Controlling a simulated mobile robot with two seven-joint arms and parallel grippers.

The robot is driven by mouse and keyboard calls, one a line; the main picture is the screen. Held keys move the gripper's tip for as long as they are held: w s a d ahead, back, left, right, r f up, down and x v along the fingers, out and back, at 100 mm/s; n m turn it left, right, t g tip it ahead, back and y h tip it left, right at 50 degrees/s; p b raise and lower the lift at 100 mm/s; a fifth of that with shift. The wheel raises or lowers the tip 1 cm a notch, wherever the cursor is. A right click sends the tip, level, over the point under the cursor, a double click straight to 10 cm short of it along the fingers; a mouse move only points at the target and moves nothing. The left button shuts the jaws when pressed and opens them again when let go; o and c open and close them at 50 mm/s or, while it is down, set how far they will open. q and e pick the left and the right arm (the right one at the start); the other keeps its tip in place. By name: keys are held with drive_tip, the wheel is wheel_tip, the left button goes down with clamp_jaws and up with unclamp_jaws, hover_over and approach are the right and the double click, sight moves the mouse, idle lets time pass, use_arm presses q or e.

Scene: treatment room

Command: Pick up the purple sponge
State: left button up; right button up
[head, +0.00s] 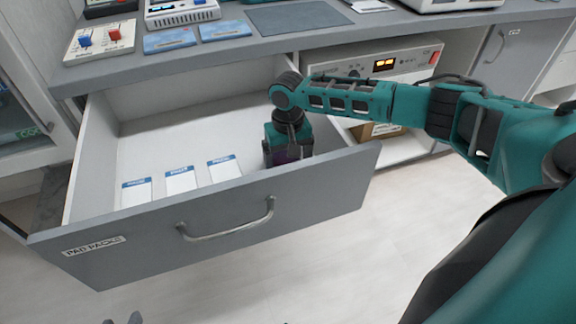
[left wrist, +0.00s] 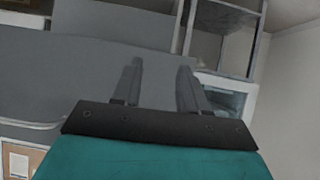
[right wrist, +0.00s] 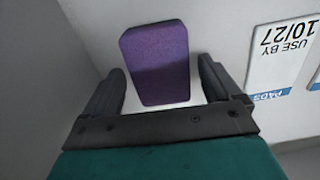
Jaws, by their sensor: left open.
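The purple sponge (right wrist: 158,62) lies in the open drawer, as the right wrist view shows. My right gripper (right wrist: 160,76) points down into the right end of the drawer. Its fingers are apart on either side of the sponge, with a visible gap at each side. My left gripper (left wrist: 160,68) is open and empty, away from the drawer; only a small tip of it shows at the bottom edge of the head view.
The open drawer (head: 205,222), labelled PAD PACKS, has a grey front with a handle. Three white packs (head: 181,180) lie inside, left of the sponge. The counter (head: 310,40) above holds devices and blue packets. A white device (head: 385,65) sits on the shelf to the right.

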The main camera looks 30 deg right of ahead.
use_arm(q)
drive_tip(key=shift+s+f, duration=0.1)
drive_tip(key=shift+s, duration=0.05)
use_arm(e)
drive_tip(key=c, duration=0.9)
drive_tip(key=shift+r, duration=0.1)
wheel_tip(320, 180, up, 11)
drive_tip(key=p, duration=0.3)
wheel_tip(320, 180, up, 9)
drive_tip(key=p, duration=0.2)
hover_over(288, 162)
use_arm(q)
drive_tip(key=r, duration=0.1)
drive_tip(key=a+r, duration=0.1)
drive_tip(key=r, duration=0.1)
drive_tip(key=shift+s+a+y, duration=0.25)
drive_tip(key=shift+s+y, duration=0.1)
drive_tip(key=shift+y, duration=0.05)
use_arm(e)
drive_tip(key=o, duration=0.4)
drive_tip(key=shift+c, duration=0.2)
drive_tip(key=c, duration=0.3)
